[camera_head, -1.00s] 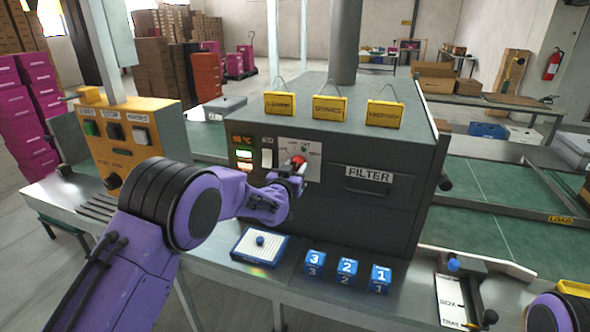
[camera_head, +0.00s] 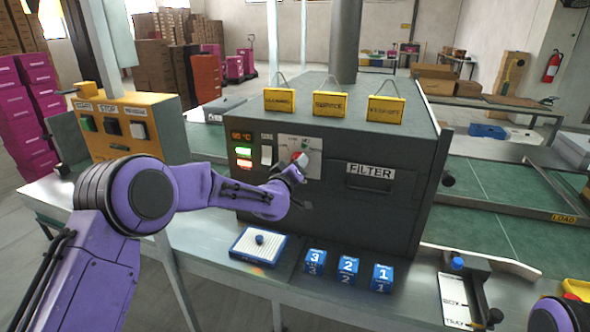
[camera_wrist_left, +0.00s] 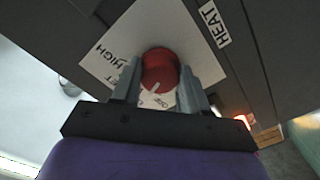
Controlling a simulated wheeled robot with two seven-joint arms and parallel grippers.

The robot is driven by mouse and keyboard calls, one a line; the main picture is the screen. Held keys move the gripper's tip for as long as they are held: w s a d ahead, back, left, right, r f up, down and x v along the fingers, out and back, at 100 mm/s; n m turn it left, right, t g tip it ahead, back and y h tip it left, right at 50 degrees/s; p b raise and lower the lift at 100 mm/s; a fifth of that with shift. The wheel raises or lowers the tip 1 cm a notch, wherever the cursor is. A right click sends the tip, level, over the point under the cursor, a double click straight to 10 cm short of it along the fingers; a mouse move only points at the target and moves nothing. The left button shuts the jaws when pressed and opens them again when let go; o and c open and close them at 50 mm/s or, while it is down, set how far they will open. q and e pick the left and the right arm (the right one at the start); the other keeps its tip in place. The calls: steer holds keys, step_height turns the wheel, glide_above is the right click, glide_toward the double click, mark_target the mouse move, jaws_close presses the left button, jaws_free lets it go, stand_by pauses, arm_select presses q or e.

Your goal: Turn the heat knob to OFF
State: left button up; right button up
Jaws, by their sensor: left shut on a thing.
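The heat knob (camera_wrist_left: 160,68) is round and red, with a white pointer mark. It sits on a white dial plate (camera_wrist_left: 110,62) beside a HEAT label (camera_wrist_left: 214,25). In the left wrist view the pointer slants down toward small print at the plate's lower part, which I cannot read surely; HIGH is at the left. My left gripper (camera_wrist_left: 163,88) is shut on the knob, one finger on each side. In the head view the left gripper (camera_head: 299,162) covers part of the plate (camera_head: 313,170) and knob. My right gripper is out of view.
The dark machine (camera_head: 335,215) has a FILTER panel (camera_head: 370,172) right of the dial and yellow tags on top. Below, a blue-edged pad (camera_head: 246,256) and numbered blue blocks (camera_head: 347,265) stand on the bench. A yellow START/STOP box (camera_head: 119,128) is at the left.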

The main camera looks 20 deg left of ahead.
arm_select(q)
steer(key=shift+n+b, duration=2)
steer(key=shift+n, duration=1.9)
steer(key=o, duration=1.1)
steer(key=shift+c, duration=0.2)
steer(key=shift+s, duration=0.1)
steer(key=s+b, duration=0.2)
steer(key=s, duration=0.8)
steer(key=shift+s+a+b, duration=0.15)
steer(key=shift+s+b, duration=0.05)
steer(key=shift+b, duration=0.15)
